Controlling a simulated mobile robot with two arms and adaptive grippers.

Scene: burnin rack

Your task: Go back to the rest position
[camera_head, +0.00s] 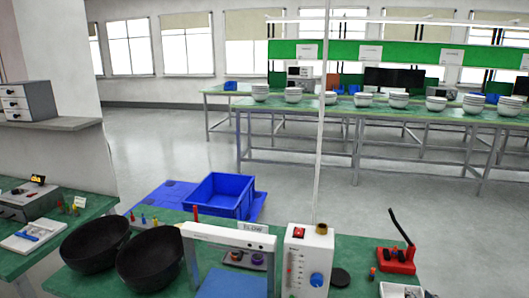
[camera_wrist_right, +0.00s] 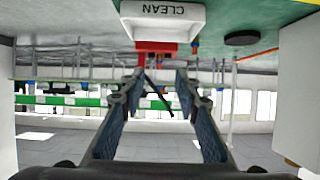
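My right gripper (camera_wrist_right: 155,90) shows in the right wrist view, which is upside down. Its two dark fingers are spread apart with nothing between them. Beyond the fingertips are a white tray marked CLEAN (camera_wrist_right: 162,18) and a red block (camera_wrist_right: 156,47) on the green bench top. In the head view I cannot clearly make out the right gripper. My left gripper is not in view in either picture.
The near green bench holds two black bowls (camera_head: 95,244) (camera_head: 150,258), a white frame (camera_head: 228,235), a white box with a blue knob (camera_head: 307,262) and a red block with a black lever (camera_head: 396,260). A blue crate (camera_head: 217,196) stands behind. Grey floor (camera_head: 160,140) lies open beyond.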

